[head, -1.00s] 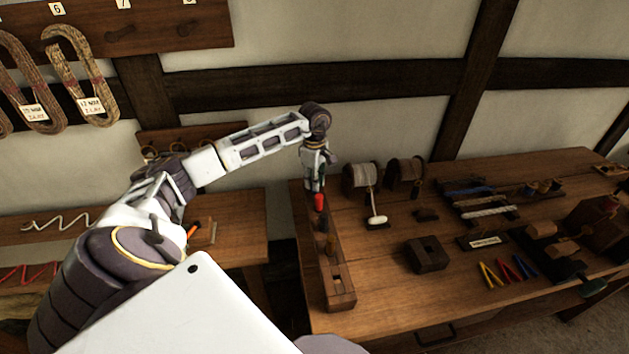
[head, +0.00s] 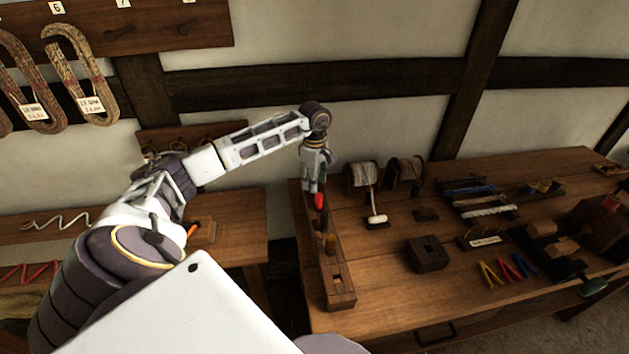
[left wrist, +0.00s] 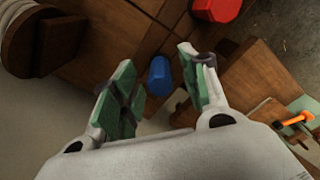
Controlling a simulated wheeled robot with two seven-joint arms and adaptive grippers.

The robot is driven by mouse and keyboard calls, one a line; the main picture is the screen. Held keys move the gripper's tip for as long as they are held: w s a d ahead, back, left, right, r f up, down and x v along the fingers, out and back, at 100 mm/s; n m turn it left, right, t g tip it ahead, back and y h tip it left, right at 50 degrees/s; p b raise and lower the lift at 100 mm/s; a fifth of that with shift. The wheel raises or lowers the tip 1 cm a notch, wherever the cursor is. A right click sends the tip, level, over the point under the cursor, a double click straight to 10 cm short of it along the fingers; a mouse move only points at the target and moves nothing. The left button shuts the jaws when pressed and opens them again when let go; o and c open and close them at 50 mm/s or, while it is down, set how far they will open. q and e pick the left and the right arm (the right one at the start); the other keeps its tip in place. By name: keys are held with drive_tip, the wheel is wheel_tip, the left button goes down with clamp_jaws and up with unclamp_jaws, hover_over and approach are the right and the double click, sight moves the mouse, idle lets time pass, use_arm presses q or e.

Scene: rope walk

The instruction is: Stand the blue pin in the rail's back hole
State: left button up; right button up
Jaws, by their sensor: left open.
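The blue pin (left wrist: 158,75) shows in the left wrist view between the spread fingers of my left gripper (left wrist: 160,88), with a gap on each side. It appears upright at the rail's back end; its foot and the hole are hidden. In the head view my left gripper (head: 315,188) is over the back of the wooden rail (head: 340,299) and hides the blue pin. A red pin (head: 319,201) stands in the rail just in front, and also shows in the left wrist view (left wrist: 215,8). My right gripper is not in view.
Spools (head: 361,178) and a white-headed mallet (head: 377,220) are to the right. A dark block (head: 427,254) lies on the bench.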

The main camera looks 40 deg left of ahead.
use_arm(q)
wheel_tip(320, 180, up, 12)
idle(0.8)
idle(1.0)
wheel_tip(320, 180, up, 9)
drive_tip(key=p, duration=0.9)
drive_tip(key=shift+r+p, duration=0.45)
drive_tip(key=shift+p, duration=0.15)
